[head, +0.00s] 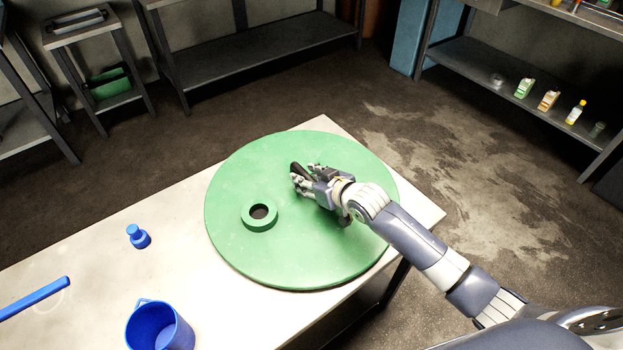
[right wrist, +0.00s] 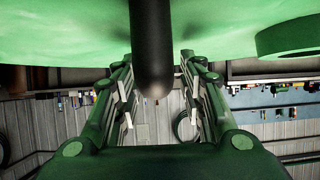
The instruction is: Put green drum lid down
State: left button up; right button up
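The green drum lid (head: 300,245) is a large round disc lying flat over the white table, its right side reaching to the table's edge. It has a raised ring (head: 260,224) around a dark hole and a black handle (right wrist: 152,45). My right gripper (head: 305,178) is over the lid, right of the ring. In the right wrist view its two fingers (right wrist: 155,85) stand apart on either side of the handle, with a gap visible beside it. It looks open around the handle. My left gripper is out of view.
The white table (head: 90,262) holds a blue jug (head: 160,328), a small blue bottle (head: 138,237) and a long blue-handled tool (head: 35,298) left of the lid. Grey shelves (head: 250,50) stand behind. A shelf with small bottles (head: 548,100) is at the right.

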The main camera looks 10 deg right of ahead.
jog(key=v, duration=1.2)
dwell(0.4)
